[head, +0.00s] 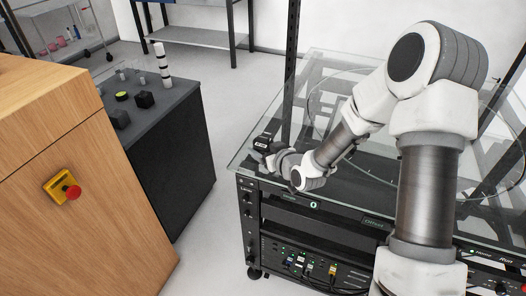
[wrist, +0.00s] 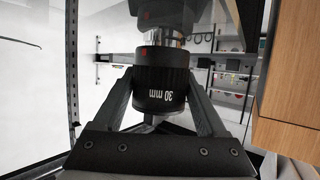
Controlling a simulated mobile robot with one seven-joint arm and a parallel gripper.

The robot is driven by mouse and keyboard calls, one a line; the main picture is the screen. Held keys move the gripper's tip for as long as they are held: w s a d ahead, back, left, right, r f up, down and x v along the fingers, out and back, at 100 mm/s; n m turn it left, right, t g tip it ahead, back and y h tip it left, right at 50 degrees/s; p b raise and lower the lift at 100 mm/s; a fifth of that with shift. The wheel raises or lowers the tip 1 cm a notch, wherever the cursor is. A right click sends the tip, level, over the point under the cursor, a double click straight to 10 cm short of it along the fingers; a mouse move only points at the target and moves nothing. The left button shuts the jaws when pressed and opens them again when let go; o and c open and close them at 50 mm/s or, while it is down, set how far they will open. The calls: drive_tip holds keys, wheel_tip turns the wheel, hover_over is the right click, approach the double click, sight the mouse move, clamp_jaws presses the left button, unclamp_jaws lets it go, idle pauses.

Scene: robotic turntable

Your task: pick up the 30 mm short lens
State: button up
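The 30 mm short lens (wrist: 161,82) is a black ribbed cylinder marked "30 mm" in white. In the wrist view it sits between the fingertips of my gripper (wrist: 161,72). The fingers lie against its two sides with no clear gap, so my gripper looks shut on it. A silvery ring shows just beyond the lens, with a dark body (wrist: 165,12) bearing a red mark beyond that. In the head view my gripper (head: 268,149) is small, over the left corner of the glass-topped frame. A small black piece (head: 262,141) is at its tip, and the lens marking is unreadable there.
The glass tabletop (head: 245,158) is under my arm, with a dark upright post (head: 290,75) near my gripper. A dark table (head: 180,100) at left holds small black items and a striped post (head: 162,62). A wooden cabinet (head: 120,200) stands front left. Clear floor lies between.

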clamp_jaws()
drive_tip(key=shift+r, duration=0.15)
